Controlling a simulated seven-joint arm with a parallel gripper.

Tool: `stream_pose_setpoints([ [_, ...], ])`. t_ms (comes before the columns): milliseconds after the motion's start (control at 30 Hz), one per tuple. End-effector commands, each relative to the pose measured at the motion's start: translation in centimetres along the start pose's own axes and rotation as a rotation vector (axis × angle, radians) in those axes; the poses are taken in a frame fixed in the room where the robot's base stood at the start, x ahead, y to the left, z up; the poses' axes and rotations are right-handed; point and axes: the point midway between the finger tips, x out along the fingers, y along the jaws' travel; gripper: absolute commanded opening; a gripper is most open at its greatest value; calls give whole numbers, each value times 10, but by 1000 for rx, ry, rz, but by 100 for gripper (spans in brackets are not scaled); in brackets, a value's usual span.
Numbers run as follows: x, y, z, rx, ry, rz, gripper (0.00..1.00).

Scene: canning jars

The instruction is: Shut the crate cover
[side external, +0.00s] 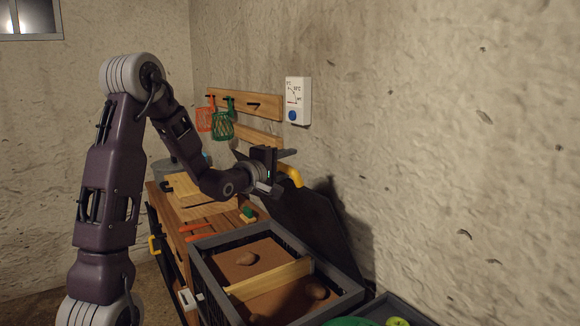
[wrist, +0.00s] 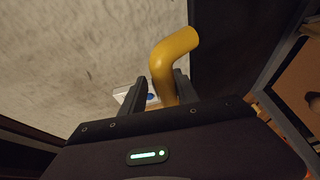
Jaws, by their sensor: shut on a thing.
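The crate (side external: 322,262) is a grey-framed box at the lower middle of the side view, open on top. Its cover (side external: 312,215) is a dark panel standing raised along the wall side of the crate, leaning toward the wall. A bent yellow handle (side external: 293,175) sticks out from the cover. My gripper (side external: 283,164) is shut on this handle. In the wrist view the handle (wrist: 172,62) rises between my two dark fingers (wrist: 160,88), with the dark cover (wrist: 228,45) beside it and a crate edge (wrist: 283,62) at right. The hinge is not clearly visible.
A dark tray (side external: 405,310) with green items stands at lower right.

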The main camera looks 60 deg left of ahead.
Motion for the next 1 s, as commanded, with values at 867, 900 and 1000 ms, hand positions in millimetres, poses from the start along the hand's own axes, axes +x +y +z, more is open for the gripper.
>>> stream_pose_setpoints([
  [867, -22, -2, 0, 2, 0, -6, 29],
  [900, -31, -2, 0, 2, 0, -7, 29],
  [1000, -52, -1, 1, 3, -2, -3, 29],
])
